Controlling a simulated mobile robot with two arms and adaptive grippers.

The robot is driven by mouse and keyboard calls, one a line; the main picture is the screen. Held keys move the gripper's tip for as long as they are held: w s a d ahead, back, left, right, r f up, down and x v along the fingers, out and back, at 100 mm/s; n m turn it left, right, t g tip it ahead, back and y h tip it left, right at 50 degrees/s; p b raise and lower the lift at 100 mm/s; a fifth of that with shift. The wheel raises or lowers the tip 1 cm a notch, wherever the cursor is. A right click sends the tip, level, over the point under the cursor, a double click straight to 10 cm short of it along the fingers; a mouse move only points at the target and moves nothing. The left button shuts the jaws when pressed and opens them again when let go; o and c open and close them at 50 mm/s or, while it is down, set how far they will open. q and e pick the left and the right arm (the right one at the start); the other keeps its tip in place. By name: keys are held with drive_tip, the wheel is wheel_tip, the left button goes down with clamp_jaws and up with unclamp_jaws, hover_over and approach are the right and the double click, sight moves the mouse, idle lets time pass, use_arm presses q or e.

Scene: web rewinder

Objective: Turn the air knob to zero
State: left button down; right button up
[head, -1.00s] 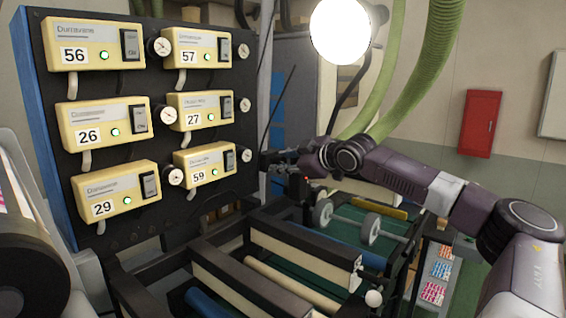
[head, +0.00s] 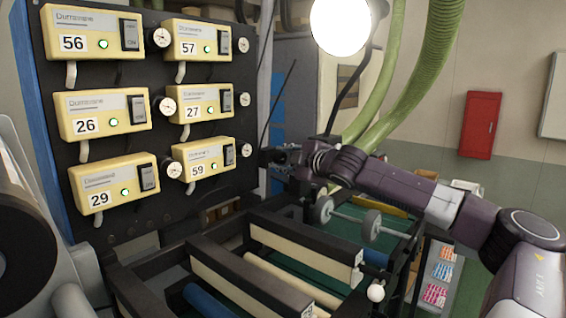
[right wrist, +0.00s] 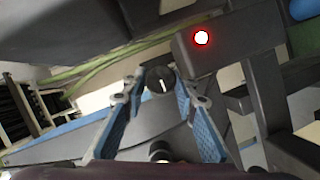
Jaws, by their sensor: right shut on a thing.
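The air knob (right wrist: 160,79) is a small round black knob with a white pointer line. In the right wrist view it sits between my right gripper's fingertips (right wrist: 158,86), which have blue pads. The fingers are closed on its sides. The pointer stands close to upright in that picture. In the head view my right gripper (head: 272,157) is a small dark shape at the right edge of the black gauge panel, and the knob cannot be made out there. My left gripper is not in view.
A red lamp (right wrist: 201,38) glows on a dark box beside the knob. Yellow display units (head: 100,113) with gauges fill the panel on the left. Rollers and frame bars (head: 250,272) lie below my right arm. Green hoses (head: 425,75) hang behind it.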

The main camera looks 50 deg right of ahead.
drive_tip(key=o, duration=1.1)
drive_tip(key=shift+o, duration=0.2)
drive_tip(key=shift+a, duration=0.15)
drive_tip(key=shift+s+a+r, duration=0.2)
drive_tip(key=shift+s+a, duration=0.15)
drive_tip(key=shift+s, duration=0.85)
drive_tip(key=v, duration=0.9)
drive_tip(key=shift+s, duration=0.2)
